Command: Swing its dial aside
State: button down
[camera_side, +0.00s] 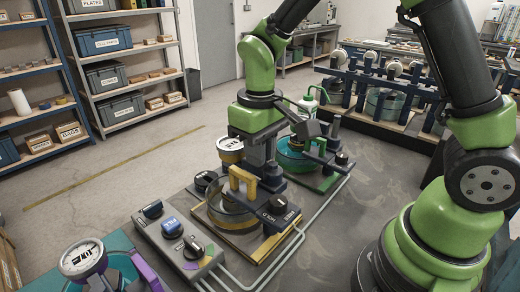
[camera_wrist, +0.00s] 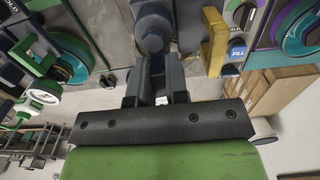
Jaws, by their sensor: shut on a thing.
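The yellow lever frame (camera_side: 240,240) stands in the middle of the side view, with a clear round pot and a yellow handle (camera_side: 240,185). Its white-faced dial (camera_side: 231,146) with a yellow rim sits high, just left of my gripper. My gripper (camera_side: 268,172) points down over the frame. In the wrist view my gripper (camera_wrist: 154,75) is shut on a dark grey part (camera_wrist: 152,25) with a rounded end. Whether this part belongs to the dial's arm or the post, I cannot tell. The yellow handle also shows in the wrist view (camera_wrist: 214,45), right of the fingers.
A green frame with a teal pot (camera_side: 293,155) stands close behind on the right. A purple frame with a dial (camera_side: 82,259) is at lower left. A grey box with knobs (camera_side: 180,240) stands in front. Pipes (camera_side: 300,235) run along the right. Shelves stand at far left.

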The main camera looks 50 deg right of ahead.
jog(key=shift+d+m, duration=0.1)
jog(key=shift+m, duration=0.2)
jog(key=shift+s+d+m, duration=0.45)
jog(key=shift+m, duration=2.25)
jog(key=shift+s+d+m, duration=0.4)
jog(key=shift+d+m, duration=0.05)
jog(key=shift+m, duration=2.25)
jog(key=shift+s+d+m, duration=0.45)
jog(key=shift+m, duration=2.25)
jog(key=shift+s, duration=0.1)
jog(key=c, duration=1.1)
grip_release()
notch_tip(320, 180, up, 10)
